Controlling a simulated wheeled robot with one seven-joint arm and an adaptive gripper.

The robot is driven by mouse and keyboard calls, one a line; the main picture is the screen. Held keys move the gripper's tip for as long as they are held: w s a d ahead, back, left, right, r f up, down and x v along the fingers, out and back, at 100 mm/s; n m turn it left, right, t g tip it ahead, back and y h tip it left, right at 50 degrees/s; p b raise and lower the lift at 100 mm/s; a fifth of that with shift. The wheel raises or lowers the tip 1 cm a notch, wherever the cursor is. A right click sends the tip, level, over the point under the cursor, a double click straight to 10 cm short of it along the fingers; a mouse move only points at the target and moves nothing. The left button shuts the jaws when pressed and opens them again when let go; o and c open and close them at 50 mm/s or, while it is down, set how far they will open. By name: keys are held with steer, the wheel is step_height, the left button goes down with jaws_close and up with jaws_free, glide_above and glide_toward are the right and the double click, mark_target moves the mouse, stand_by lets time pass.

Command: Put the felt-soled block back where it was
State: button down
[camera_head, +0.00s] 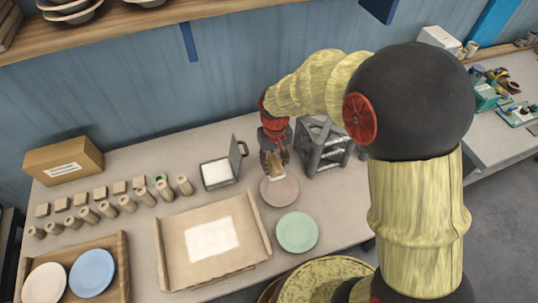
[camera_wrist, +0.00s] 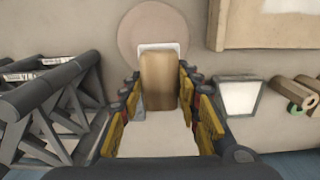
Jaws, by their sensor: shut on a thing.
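My gripper (camera_head: 274,158) is shut on the felt-soled block (camera_wrist: 158,78), a tan wooden block with a white sole edge showing at its far end in the wrist view. In the head view the block (camera_head: 276,172) points downward from the fingers, over or on the far part of a pinkish plate (camera_head: 280,192). The plate also shows behind the block in the wrist view (camera_wrist: 135,32). I cannot tell whether the sole touches the plate.
A grey rack (camera_head: 324,145) stands close right of my gripper. A white-faced grey holder (camera_head: 217,174) stands left. A green plate (camera_head: 297,232) and a cardboard tray (camera_head: 164,246) lie in front. Several wooden cubes and cylinders (camera_head: 128,204) and a plate tray (camera_head: 123,268) are further left.

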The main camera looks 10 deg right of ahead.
steer(key=w+f, duration=0.3)
steer(key=w, duration=0.1)
steer(key=w+a+f+b, duration=0.1)
steer(key=w+f, duration=0.2)
steer(key=w, duration=0.1)
steer(key=w+a+f+b, duration=0.1)
steer(key=w+f, duration=0.1)
steer(key=w, duration=0.1)
steer(key=shift+w+f, duration=0.4)
steer(key=shift+w+a+f, duration=0.1)
steer(key=shift+w+f, duration=0.2)
steer(key=shift+f, duration=0.15)
steer(key=shift+f+b, duration=0.55)
steer(key=shift+f, duration=0.8)
steer(key=shift+f, duration=0.2)
steer(key=c, duration=1.6)
jaws_free()
steer(key=shift+o, duration=0.2)
